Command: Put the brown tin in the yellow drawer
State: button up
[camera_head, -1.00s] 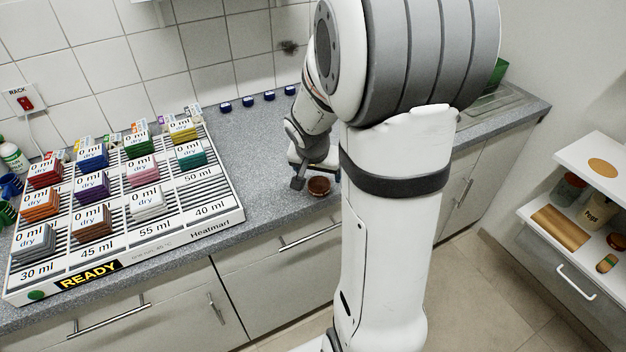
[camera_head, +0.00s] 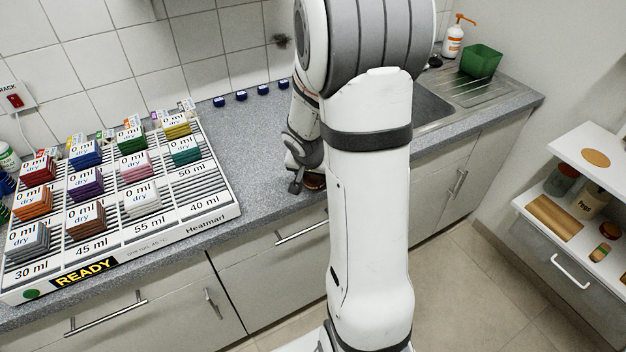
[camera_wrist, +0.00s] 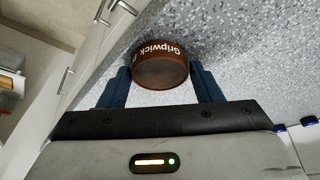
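The brown tin (camera_wrist: 160,72), a short round tin with the lettering "Gripwick", stands on the grey speckled worktop near its front edge. In the head view the tin (camera_head: 314,182) is partly hidden by my gripper and arm. My gripper (camera_wrist: 160,78) is open, with one dark blue finger on each side of the tin. Narrow gaps seem to show between fingers and tin. In the head view my gripper (camera_head: 297,184) is low over the worktop. No yellow drawer front can be made out; the drawer fronts in view are grey.
A white rack (camera_head: 190,220) with coloured blocks fills the worktop's left. Several blue-topped items (camera_head: 241,96) line the wall. A sink (camera_head: 428,106) and green tub (camera_head: 481,61) are at the right. White shelves (camera_head: 590,155) stand far right. My arm blocks the middle.

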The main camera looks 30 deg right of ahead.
jog(key=c, duration=0.9)
jog(key=shift+c, duration=0.2)
jog(key=shift+r, duration=0.15)
